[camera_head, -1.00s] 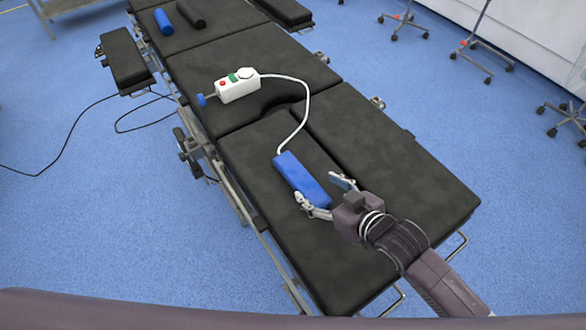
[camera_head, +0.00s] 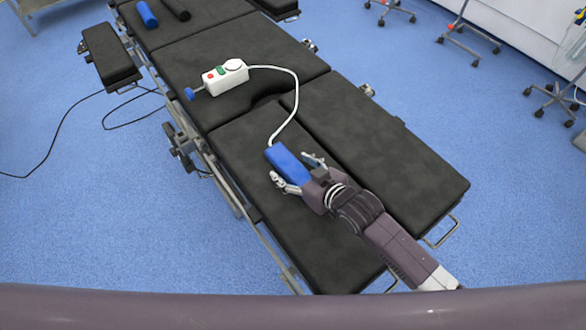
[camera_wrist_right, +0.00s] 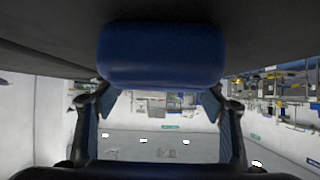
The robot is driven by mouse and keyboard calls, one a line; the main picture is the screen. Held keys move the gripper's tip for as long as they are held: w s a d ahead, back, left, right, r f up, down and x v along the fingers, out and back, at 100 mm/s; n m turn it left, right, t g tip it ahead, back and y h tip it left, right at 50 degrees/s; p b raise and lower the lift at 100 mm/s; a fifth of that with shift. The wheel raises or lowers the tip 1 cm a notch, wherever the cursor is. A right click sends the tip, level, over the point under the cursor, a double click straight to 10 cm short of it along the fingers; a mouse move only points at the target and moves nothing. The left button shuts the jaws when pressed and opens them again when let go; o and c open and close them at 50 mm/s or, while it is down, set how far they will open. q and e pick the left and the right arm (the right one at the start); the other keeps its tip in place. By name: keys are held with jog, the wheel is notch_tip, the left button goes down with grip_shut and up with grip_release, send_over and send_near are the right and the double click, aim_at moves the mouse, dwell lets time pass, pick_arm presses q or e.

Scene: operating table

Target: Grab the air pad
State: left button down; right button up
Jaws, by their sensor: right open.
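The blue air pad (camera_head: 284,160) lies on the black padded operating table (camera_head: 420,180), with a white tube running from its far end to a white control box (camera_head: 225,75). My right gripper (camera_head: 300,170) is open, its two fingers on either side of the near part of the pad. In the right wrist view the pad (camera_wrist_right: 161,55) fills the upper middle, and the open fingers (camera_wrist_right: 165,120) stand apart to its left and right, lower in the picture. I cannot tell whether either finger touches the pad. The left gripper is out of view.
A blue roll (camera_head: 147,14) and a black roll (camera_head: 176,9) lie at the far end of the table. A black arm board (camera_head: 109,55) sticks out at left. Wheeled stands (camera_head: 468,35) are on the floor at upper right. The table's right section is clear.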

jog(key=shift+s+d, duration=0.1)
jog(key=shift+d, duration=0.05)
jog(key=shift+c, duration=0.3)
jog(key=c, duration=1.3)
jog(key=shift+r, duration=0.1)
jog(key=shift+c, duration=0.3)
jog(key=shift+r, duration=0.1)
